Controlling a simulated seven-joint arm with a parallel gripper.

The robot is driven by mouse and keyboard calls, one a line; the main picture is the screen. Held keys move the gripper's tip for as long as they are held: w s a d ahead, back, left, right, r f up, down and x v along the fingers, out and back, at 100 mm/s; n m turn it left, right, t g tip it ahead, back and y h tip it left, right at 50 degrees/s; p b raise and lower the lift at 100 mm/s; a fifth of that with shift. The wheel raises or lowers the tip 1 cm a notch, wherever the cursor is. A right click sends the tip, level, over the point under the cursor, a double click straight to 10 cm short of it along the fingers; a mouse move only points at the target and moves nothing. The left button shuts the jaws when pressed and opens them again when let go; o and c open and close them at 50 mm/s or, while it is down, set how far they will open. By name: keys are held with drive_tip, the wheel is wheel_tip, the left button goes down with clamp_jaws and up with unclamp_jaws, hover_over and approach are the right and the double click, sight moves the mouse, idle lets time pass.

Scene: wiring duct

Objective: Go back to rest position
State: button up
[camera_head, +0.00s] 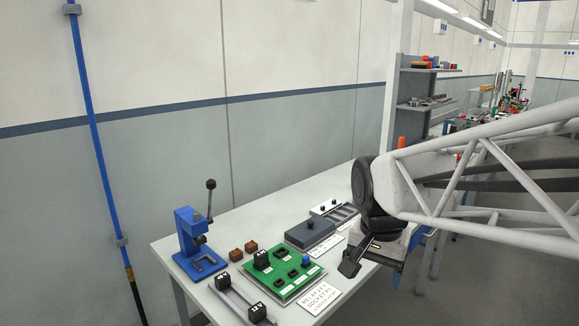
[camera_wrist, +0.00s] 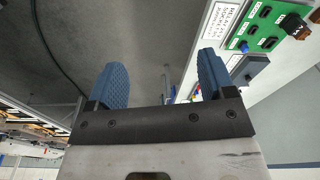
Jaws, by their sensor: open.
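My gripper (camera_wrist: 163,85) is open and empty in the wrist view, its two blue ribbed fingers wide apart with grey floor behind them. In the head view my gripper (camera_head: 349,268) hangs at the front edge of the workbench, to the right of the green board. The fingers are small and partly hidden there. The workbench (camera_head: 170,246) is light grey and stands against the wall. The green relay board (camera_head: 281,283) lies on it with black sockets, a black block and a blue part, and it also shows in the wrist view (camera_wrist: 248,27).
A blue lever press (camera_head: 191,240) stands at the bench's left end, beside brown blocks (camera_head: 243,250). A rail (camera_head: 232,300) with black blocks lies in front. A grey box (camera_head: 310,232) and a tray (camera_head: 343,213) lie behind the board. Open floor (camera_head: 480,290) lies to the right.

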drive_tip(key=s+d+f+n, duration=0.1)
drive_tip(key=s+f+n, duration=0.1)
drive_tip(key=s, duration=0.4)
drive_tip(key=s+d+f+n+t, duration=0.1)
drive_tip(key=s+d+n, duration=0.1)
drive_tip(key=s+n, duration=0.2)
drive_tip(key=s, duration=0.2)
drive_tip(key=shift+s+f, duration=0.35)
drive_tip(key=shift+s, duration=0.05)
